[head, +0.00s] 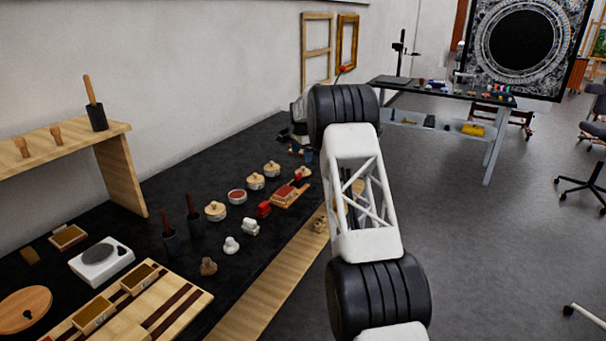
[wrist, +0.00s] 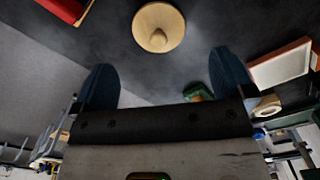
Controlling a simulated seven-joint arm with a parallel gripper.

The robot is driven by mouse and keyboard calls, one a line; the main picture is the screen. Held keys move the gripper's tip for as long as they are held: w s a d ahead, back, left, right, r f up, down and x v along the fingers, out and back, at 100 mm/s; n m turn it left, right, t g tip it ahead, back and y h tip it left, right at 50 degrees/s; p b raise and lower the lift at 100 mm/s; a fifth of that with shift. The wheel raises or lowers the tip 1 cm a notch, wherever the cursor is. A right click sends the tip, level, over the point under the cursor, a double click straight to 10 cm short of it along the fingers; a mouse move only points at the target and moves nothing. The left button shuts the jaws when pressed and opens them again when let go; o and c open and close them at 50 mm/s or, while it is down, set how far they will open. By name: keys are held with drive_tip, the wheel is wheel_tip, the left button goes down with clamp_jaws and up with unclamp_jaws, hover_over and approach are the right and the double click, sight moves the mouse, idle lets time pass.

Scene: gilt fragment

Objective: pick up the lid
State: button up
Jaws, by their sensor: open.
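A round pale wooden lid (wrist: 143,20) with a knob at its centre shows in the wrist view, at the top, seen from above. I cannot tell whether it sits on a pot or lies loose. My gripper (wrist: 165,78) is open, with its two dark blue fingers spread apart. The lid lies beyond the fingertips, around the middle of the gap, and is not between them. No finger touches it. Several similar lidded round pots stand there on the dark bench, such as one at the front (head: 215,211).
In the wrist view a red-edged tray (wrist: 280,66) is at right and a green object (wrist: 198,92) is partly hidden behind my gripper.

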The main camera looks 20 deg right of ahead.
sight(302, 167)
drive_tip(key=shift+f, duration=1.25)
drive_tip(key=shift+s+f, duration=0.15)
drive_tip(key=shift+f, duration=2.45)
drive_tip(key=c, duration=0.9)
drive_tip(key=shift+r, duration=5)
